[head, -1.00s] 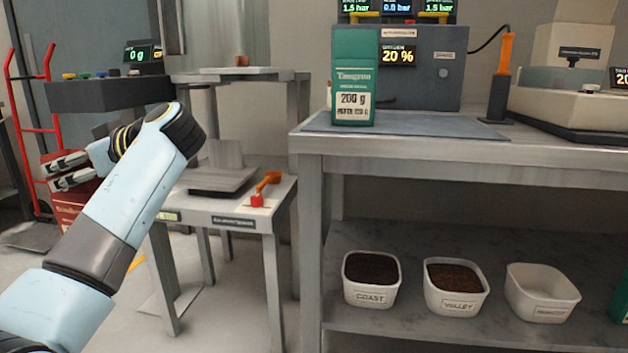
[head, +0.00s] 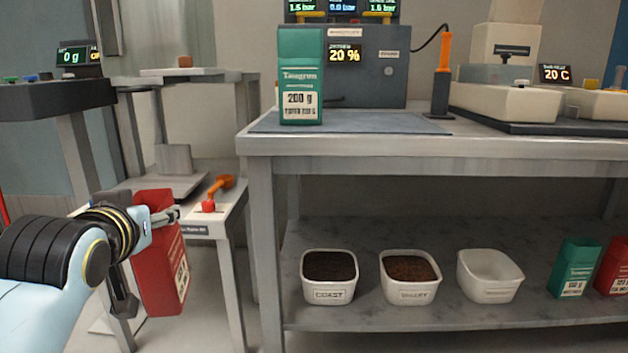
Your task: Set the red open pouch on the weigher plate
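The red open pouch (head: 163,268) hangs upright, slightly tilted, at the lower left of the head view, in front of the small table. My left gripper (head: 163,218) is shut on its upper part; the wrist hides some of the pouch's left side. A flat grey plate (head: 185,186), which looks like the weigher plate, lies on the small table just behind and above the pouch in the picture. The plate is bare, and the pouch is apart from it. Its left part is hidden by the pouch and gripper. My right gripper is not in view.
A display reading 0 g (head: 72,57) stands at upper left. A green pouch (head: 301,85) stands on the bench (head: 400,124). White tubs (head: 331,290) and another red pouch (head: 612,268) are on the lower shelf.

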